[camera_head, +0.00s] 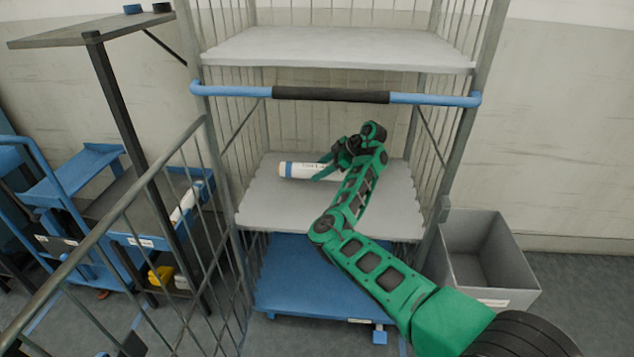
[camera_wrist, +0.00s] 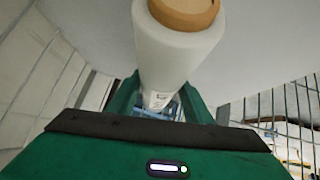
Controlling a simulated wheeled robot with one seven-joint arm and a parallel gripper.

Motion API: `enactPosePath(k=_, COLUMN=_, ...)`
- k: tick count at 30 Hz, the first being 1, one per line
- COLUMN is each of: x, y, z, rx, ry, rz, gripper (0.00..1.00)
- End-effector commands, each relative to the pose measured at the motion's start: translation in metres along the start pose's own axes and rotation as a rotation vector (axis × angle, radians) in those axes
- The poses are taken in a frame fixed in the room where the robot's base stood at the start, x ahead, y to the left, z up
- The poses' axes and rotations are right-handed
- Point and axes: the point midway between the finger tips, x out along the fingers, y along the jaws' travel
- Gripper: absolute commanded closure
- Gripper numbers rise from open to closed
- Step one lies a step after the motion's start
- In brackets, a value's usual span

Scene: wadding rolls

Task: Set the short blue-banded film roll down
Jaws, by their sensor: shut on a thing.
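The short film roll (camera_head: 299,170) is white with a blue band near its left end. In the head view it lies level over the middle shelf (camera_head: 285,210) of the wire cage trolley. My gripper (camera_head: 324,174) is shut on it near its right part, and my wrist hides its right end. In the wrist view the white roll (camera_wrist: 178,55) runs between my green fingers (camera_wrist: 160,103), with its brown core end toward the top. I cannot tell whether the roll touches the shelf.
A blue rail with a black grip (camera_head: 330,95) crosses the cage front above my arm. An upper shelf (camera_head: 335,48) is overhead. A blue deck (camera_head: 310,275) is below. A grey bin (camera_head: 485,260) stands right; a blue cart (camera_head: 85,185) stands left. The middle shelf is otherwise clear.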

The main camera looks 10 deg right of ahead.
Motion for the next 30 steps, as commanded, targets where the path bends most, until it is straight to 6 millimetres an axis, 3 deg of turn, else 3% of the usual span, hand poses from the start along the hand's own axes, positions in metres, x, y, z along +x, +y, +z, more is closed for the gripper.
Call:
enactPosePath(k=8, x=0.027, y=-0.006, z=0.027, rx=0.002, ry=0.0, rz=0.0, gripper=0.97)
enactPosePath(k=15, x=0.03, y=-0.007, z=0.03, rx=0.002, ry=0.001, rz=0.0, gripper=0.97)
enactPosePath(k=16, x=0.031, y=-0.007, z=0.031, rx=0.002, ry=0.0, rz=-0.001, gripper=0.52)
enactPosePath(k=18, x=0.031, y=-0.007, z=0.031, rx=0.002, ry=0.0, rz=-0.001, gripper=0.35)
enactPosePath(k=30, x=0.026, y=-0.006, z=0.03, rx=0.003, ry=0.0, rz=0.0, gripper=0.35)
